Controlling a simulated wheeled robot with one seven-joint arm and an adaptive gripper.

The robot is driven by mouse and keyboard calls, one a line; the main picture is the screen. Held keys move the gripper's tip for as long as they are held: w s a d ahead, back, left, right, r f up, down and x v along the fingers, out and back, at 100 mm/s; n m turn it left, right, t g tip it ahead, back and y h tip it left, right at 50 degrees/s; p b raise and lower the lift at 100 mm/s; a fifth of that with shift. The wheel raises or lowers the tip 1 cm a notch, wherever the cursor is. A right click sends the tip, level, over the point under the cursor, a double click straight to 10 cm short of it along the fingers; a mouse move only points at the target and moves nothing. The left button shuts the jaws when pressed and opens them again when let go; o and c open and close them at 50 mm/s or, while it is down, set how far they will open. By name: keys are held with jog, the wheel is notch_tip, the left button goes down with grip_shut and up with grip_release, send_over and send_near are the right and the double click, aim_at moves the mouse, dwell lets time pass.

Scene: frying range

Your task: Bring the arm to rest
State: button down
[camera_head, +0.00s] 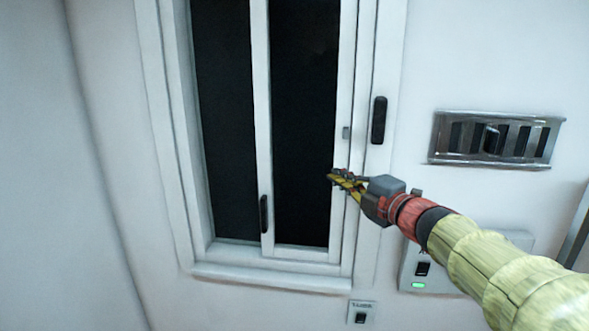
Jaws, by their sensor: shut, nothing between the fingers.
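My gripper (333,178) is at the end of my arm, which reaches in from the lower right in the head view. Its yellow and dark fingers point left and are shut with nothing between them. The fingertips show in front of the right part of a white-framed window (260,130) with dark panes. I cannot tell from this one view how far the fingertips are from the window frame.
A black handle (379,120) is on the frame's right side, and another (263,214) is lower on the middle bar. A metal vent (497,138) is on the right wall. A switch box (418,270) with a green light is partly behind my arm. A small switch (361,313) is below.

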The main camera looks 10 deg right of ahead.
jog(key=s+d+f+m+g+h, duration=0.2)
jog(key=d+f+m+g+h, duration=0.1)
jog(key=d+f+m+h, duration=0.8)
jog(key=s+d+f+m+g+b, duration=0.35)
jog(key=s+f+m, duration=0.25)
jog(key=s+f, duration=0.2)
jog(key=s+a+f+m+g+y+b, duration=0.2)
jog(key=s+a+f+b, duration=0.8)
jog(key=s+f, duration=0.2)
jog(key=s+a+f+m+g+y+b, duration=0.2)
jog(key=s+a+f+b, duration=0.8)
jog(key=f, duration=0.7)
jog(key=shift+s+a+f+m+g+y, duration=0.25)
jog(key=shift+s+g+y, duration=0.3)
jog(key=shift+s, duration=0.35)
jog(key=c, duration=2.5)
grip_release()
jog(key=shift+d, duration=0.1)
